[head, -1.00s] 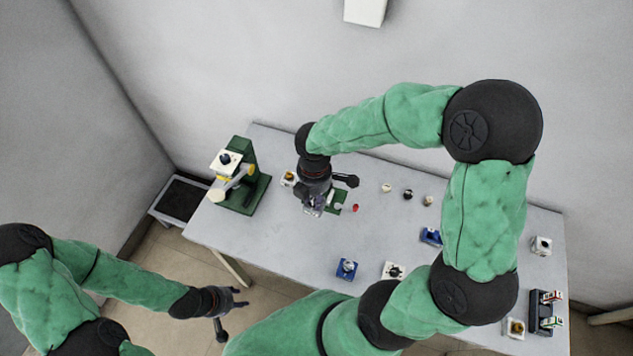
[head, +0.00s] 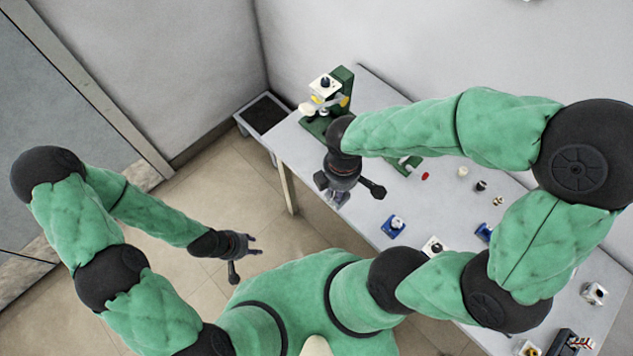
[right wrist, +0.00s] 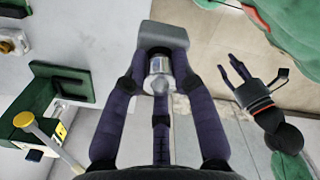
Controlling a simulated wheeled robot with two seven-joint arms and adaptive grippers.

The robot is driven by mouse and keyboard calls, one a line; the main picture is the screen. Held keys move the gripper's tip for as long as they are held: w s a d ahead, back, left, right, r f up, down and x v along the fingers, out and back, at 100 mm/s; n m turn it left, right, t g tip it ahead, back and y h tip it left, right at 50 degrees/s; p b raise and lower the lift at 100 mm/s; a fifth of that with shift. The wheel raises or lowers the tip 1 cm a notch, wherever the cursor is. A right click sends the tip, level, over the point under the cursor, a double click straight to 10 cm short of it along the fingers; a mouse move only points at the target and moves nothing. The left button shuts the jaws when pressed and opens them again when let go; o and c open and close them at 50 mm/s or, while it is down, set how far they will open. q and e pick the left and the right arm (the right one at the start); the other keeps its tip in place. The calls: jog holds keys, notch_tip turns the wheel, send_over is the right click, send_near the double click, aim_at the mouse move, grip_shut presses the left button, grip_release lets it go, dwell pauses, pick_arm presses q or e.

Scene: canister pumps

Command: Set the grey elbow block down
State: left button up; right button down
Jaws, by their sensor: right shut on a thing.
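The grey elbow block (right wrist: 166,36) is in my right gripper, with a shiny metal cylinder (right wrist: 158,72) standing out from it between the fingers. My right gripper (right wrist: 159,62) is shut on the block. In the head view my right gripper (head: 338,192) hangs near the table's front edge, and the block is mostly hidden there. My left gripper (head: 252,245) is empty, with its fingers apart, over the floor to the left of the table. It also shows in the right wrist view (right wrist: 238,70).
A green stand (head: 343,82) with a white-topped piece and yellow parts is at the table's far left corner. A green bracket (head: 410,165) lies behind my right gripper. Blue blocks (head: 393,227) and small parts lie to the right. A low dark-topped stand (head: 262,114) is beside the table.

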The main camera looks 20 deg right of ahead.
jog(key=shift+a+f, duration=0.1)
jog(key=shift+a, duration=0.15)
jog(key=shift+w+d+f+b, duration=0.8)
jog(key=shift+w+d+f, duration=0.3)
jog(key=shift+w+f, duration=1)
jog(key=shift+w+d+f+b, duration=0.85)
jog(key=shift+w+d+f, duration=0.2)
jog(key=shift+w+f, duration=1.05)
jog(key=shift+w+d+f+b, duration=0.8)
jog(key=shift+w+d+f, duration=0.3)
jog(key=shift+w+f, duration=1)
jog(key=shift+s+f, duration=0.2)
jog(key=shift+s, duration=0.05)
jog(key=shift+f, duration=0.15)
jog(key=c, duration=1)
grip_release()
